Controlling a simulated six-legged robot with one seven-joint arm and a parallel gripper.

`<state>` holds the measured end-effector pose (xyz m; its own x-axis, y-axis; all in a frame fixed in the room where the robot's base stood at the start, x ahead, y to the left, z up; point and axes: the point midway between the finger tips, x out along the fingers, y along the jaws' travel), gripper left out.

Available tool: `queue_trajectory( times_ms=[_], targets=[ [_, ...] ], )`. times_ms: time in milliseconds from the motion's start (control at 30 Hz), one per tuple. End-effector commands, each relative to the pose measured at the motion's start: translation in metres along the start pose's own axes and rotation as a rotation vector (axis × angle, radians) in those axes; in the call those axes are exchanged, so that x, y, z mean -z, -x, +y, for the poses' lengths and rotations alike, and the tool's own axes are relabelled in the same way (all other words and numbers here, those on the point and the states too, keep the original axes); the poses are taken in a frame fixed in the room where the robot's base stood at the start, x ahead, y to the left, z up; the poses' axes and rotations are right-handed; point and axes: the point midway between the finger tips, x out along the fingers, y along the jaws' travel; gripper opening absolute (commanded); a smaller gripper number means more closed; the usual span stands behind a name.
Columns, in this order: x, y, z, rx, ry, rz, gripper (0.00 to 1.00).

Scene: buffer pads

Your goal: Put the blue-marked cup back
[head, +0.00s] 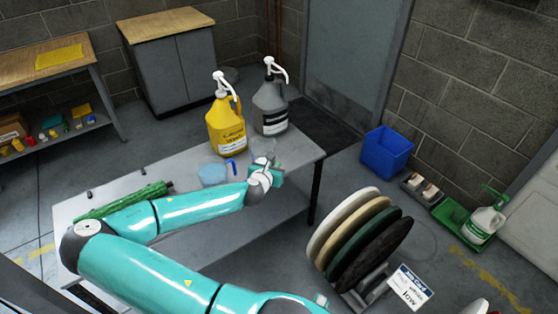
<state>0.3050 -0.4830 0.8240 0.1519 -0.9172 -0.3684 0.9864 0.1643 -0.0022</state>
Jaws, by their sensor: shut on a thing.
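A clear cup (212,173) with a bluish tint and a blue handle stands on the grey table (200,240), left of my gripper. My gripper (264,172) is over the table's right part. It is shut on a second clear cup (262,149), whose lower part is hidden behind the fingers. I cannot make out a blue mark on this second cup, nor whether its base touches the table.
A yellow pump jug (226,125) and a grey pump jug (270,105) stand behind the cups. A green roller (125,200) lies at the table's left. Round pads (350,225) stand in a rack at right. A blue bin (386,152) is on the floor.

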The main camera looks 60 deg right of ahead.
Motion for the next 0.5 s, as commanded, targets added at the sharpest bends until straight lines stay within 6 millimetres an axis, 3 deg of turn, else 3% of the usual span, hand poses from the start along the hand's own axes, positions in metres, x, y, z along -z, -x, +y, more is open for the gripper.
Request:
queue_trajectory(
  times_ms=[200, 500],
  targets=[
    [0.002, -0.01, -0.001, 0.001, 0.0, 0.0, 0.0],
    [0.006, -0.078, -0.003, 0.0, -0.001, 0.0, 0.0]
  ],
)
